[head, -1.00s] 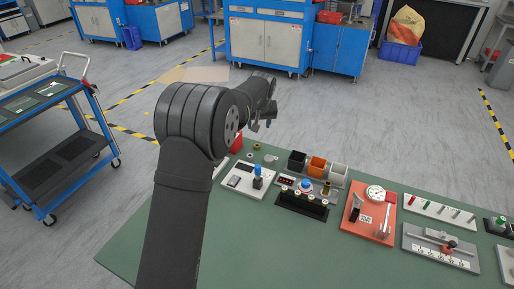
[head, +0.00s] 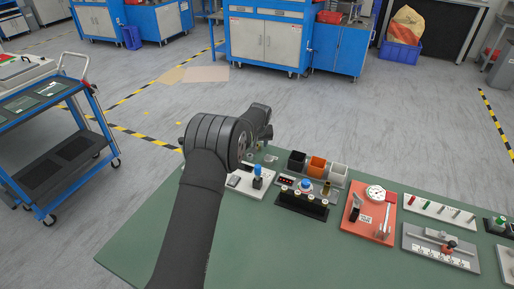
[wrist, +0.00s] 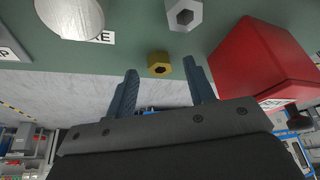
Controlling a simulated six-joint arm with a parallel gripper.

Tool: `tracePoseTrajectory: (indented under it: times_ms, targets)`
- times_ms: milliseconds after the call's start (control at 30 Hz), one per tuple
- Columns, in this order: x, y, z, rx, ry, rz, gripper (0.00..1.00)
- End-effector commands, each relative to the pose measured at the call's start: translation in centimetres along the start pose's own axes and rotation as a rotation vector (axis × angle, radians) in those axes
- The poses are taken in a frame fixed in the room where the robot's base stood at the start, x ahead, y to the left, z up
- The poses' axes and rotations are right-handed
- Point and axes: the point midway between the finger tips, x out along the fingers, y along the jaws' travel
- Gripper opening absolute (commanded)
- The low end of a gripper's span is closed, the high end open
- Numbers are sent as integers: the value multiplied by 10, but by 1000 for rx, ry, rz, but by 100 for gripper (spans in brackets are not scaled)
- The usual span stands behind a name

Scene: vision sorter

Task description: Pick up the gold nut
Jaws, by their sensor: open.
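The gold nut (wrist: 159,64) shows in the wrist view on the green table, near its edge, with a dark hole in its middle. My gripper (wrist: 160,70) is open, its two blue-grey fingers spread either side of the nut in the picture. The nut appears beyond the fingertips, and I see no contact. In the head view my arm hides the nut and the gripper's fingers.
In the wrist view a grey nut (wrist: 184,14) lies beyond the gold one, a red box (wrist: 262,60) stands close to the right finger, and a silver round piece (wrist: 70,14) is at upper left. Black (head: 297,161), orange (head: 317,166) and white (head: 338,171) bins stand right of my arm.

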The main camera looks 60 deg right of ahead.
Motion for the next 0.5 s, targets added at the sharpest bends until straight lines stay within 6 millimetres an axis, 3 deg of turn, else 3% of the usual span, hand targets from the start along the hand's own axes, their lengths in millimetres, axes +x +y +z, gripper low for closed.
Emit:
tracePoseTrajectory:
  times_ms: [333,500]
  targets:
    - [9,0,0,0,1,1,49]
    - [8,0,0,0,1,1,18]
